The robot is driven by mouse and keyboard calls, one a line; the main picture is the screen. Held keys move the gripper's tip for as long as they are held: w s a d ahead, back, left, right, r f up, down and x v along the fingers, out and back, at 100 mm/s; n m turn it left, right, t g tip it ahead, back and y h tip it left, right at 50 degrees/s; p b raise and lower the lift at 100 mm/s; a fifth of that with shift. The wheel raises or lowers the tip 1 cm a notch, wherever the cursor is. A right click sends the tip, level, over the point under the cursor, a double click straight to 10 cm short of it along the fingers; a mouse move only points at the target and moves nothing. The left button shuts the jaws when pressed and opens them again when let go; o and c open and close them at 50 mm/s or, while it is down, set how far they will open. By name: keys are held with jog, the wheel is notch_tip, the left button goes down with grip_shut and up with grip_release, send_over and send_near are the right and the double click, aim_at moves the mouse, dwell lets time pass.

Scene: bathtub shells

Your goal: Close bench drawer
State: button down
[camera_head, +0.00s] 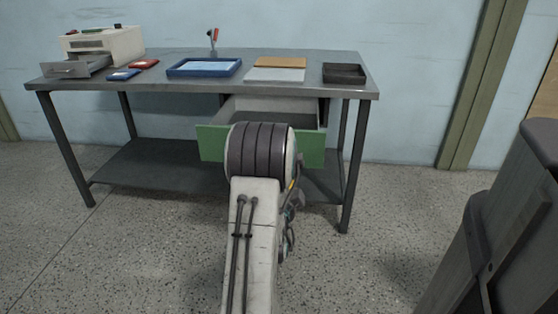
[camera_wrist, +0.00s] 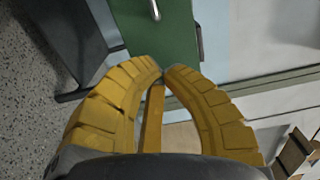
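The bench drawer (camera_head: 312,150) has a green front and hangs under the right half of the metal workbench (camera_head: 150,88). It is pulled out, and its pale open inside shows behind the front. My arm hides the middle of the front in the head view. In the wrist view the green drawer front (camera_wrist: 165,40) lies just beyond my fingertips, with a silver handle (camera_wrist: 155,10) at the top edge. My gripper (camera_wrist: 163,72) has yellow ribbed fingers with the tips together, holding nothing visible. I cannot tell whether the tips touch the drawer front.
On the bench top are a beige machine with an open grey tray (camera_head: 78,68), a blue tray (camera_head: 175,71), brown and grey flat items (camera_head: 275,75) and a dark box (camera_head: 344,74). A dark object (camera_head: 500,230) stands at right. Speckled floor is clear at left.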

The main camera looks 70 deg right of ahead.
jog(key=b+x, duration=0.8)
jog(key=x, duration=0.5)
jog(key=shift+d, duration=0.2)
jog(key=shift+w, duration=0.1)
